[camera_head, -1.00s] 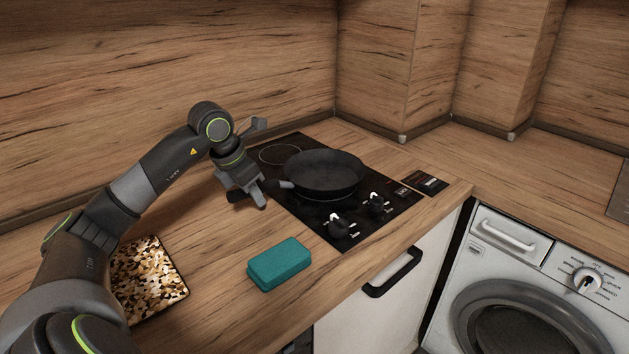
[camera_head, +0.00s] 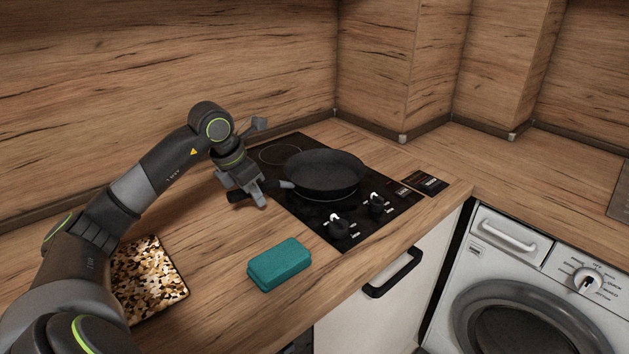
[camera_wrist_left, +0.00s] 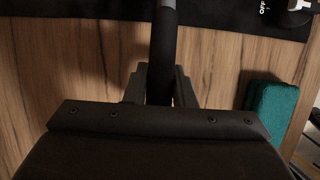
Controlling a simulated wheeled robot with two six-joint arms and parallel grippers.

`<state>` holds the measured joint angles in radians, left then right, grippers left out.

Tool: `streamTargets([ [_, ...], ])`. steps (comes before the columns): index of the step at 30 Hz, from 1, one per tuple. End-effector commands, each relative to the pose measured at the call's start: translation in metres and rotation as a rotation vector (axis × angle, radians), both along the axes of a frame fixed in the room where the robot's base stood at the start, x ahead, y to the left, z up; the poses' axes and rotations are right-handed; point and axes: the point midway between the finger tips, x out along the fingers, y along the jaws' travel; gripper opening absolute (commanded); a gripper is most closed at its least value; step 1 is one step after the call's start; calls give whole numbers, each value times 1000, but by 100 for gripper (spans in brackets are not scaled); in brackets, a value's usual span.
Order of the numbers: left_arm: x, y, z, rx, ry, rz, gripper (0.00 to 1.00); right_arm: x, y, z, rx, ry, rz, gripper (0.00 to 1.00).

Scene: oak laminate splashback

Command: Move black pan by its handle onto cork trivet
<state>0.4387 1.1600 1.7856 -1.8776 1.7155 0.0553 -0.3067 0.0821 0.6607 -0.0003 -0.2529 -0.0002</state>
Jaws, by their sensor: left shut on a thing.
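The black pan (camera_head: 325,173) is over the dark cooktop in the head view, its handle pointing left toward my left gripper (camera_head: 255,194). My left gripper is shut on the pan's handle. In the left wrist view, the dark handle (camera_wrist_left: 162,50) runs between the two fingers of the left gripper (camera_wrist_left: 160,88). The pan body is out of that view. A square mat with a brown, white and black speckle (camera_head: 150,280), which I take for the cork trivet, lies at the left of the counter, partly hidden by my left arm. My right gripper is not in view.
A teal sponge-like block (camera_head: 279,264) lies on the counter near the front edge, between mat and cooktop. Cooktop knobs (camera_head: 338,226) stand in front of the pan. A wooden splashback (camera_head: 200,80) rises behind. Bare counter lies between the mat and the cooktop.

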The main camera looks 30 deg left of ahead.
Motion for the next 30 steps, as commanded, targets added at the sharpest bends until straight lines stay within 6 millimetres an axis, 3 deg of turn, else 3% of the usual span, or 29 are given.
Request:
streamTargets([
  [30,1,0,46,1,-5,0,0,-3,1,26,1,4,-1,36],
])
